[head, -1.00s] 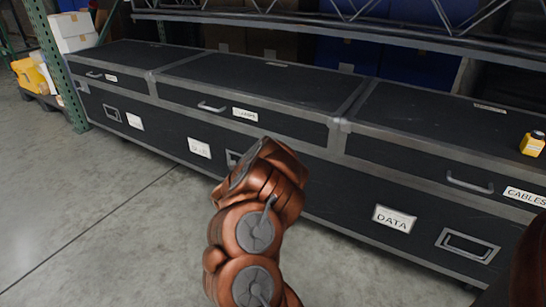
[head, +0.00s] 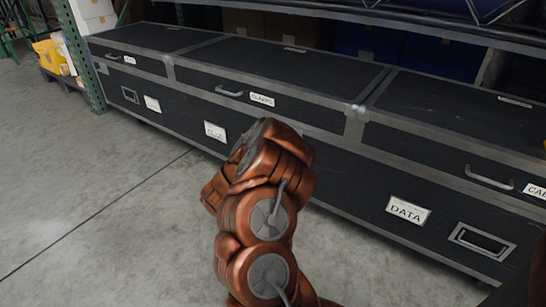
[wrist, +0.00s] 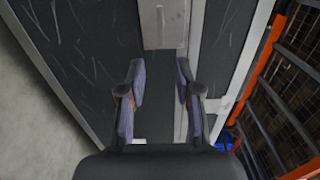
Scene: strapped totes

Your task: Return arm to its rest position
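My arm, copper with grey joint caps, rises in the middle of the head view, folded in front of the black cases. My gripper (wrist: 158,98) shows in the wrist view. Its two fingers are spread apart and nothing is between them. Beyond the fingers, the wrist view shows a black case surface (wrist: 85,55) with grey metal edging. The gripper's fingers cannot be made out in the head view.
A long row of black cases (head: 290,72) with grey edges, handles and labels, one reading DATA (head: 408,211), stands behind my arm. A shelf rack (head: 370,18) is above. Yellow items (head: 50,57) are at far left. Concrete floor (head: 80,180) is clear at left.

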